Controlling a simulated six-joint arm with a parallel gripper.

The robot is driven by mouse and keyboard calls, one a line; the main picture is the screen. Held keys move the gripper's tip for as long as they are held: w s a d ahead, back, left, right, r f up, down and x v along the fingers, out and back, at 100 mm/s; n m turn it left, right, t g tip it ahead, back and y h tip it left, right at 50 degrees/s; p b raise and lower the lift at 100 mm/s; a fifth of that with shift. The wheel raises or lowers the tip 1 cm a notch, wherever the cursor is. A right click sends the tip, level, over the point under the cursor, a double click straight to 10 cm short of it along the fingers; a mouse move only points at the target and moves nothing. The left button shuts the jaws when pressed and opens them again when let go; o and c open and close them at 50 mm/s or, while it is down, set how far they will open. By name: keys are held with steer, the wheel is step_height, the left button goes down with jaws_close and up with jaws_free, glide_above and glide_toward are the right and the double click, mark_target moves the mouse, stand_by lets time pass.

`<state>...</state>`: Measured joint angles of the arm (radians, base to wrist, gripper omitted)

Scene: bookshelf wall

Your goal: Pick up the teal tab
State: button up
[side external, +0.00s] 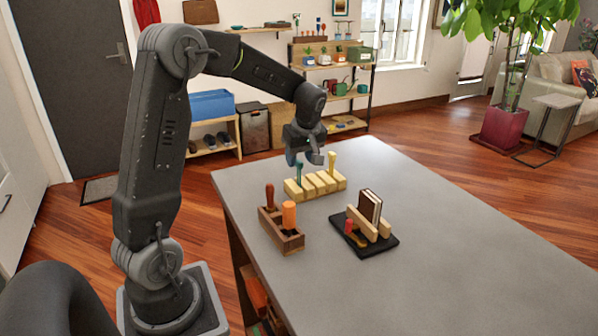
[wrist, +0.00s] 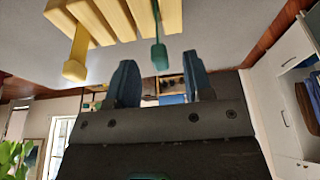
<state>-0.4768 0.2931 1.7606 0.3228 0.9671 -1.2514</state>
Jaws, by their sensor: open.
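The teal tab (side external: 299,174) stands upright in the left part of a pale yellow slotted block (side external: 322,189) on the grey table. In the wrist view the teal tab (wrist: 160,56) shows between the two blue fingers, a little beyond their tips. My gripper (side external: 304,158) is open and empty, just above the teal tab and pointing down. Its fingers (wrist: 158,66) also show in the wrist view, apart on either side of the tab. Whether they overlap the tab's top in height I cannot tell.
A yellow tab (side external: 332,165) stands in the same block, to the right. A wooden box (side external: 283,236) with a red-brown handle (side external: 269,196) and an orange handle (side external: 289,213) is nearer. A black base (side external: 372,247) holds brown books (side external: 369,206). The right of the table is clear.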

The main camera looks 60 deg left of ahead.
mark_target(298, 170)
steer(key=x, duration=0.5)
steer(key=shift+d, duration=0.1)
steer(key=shift+c, duration=0.3)
jaws_close()
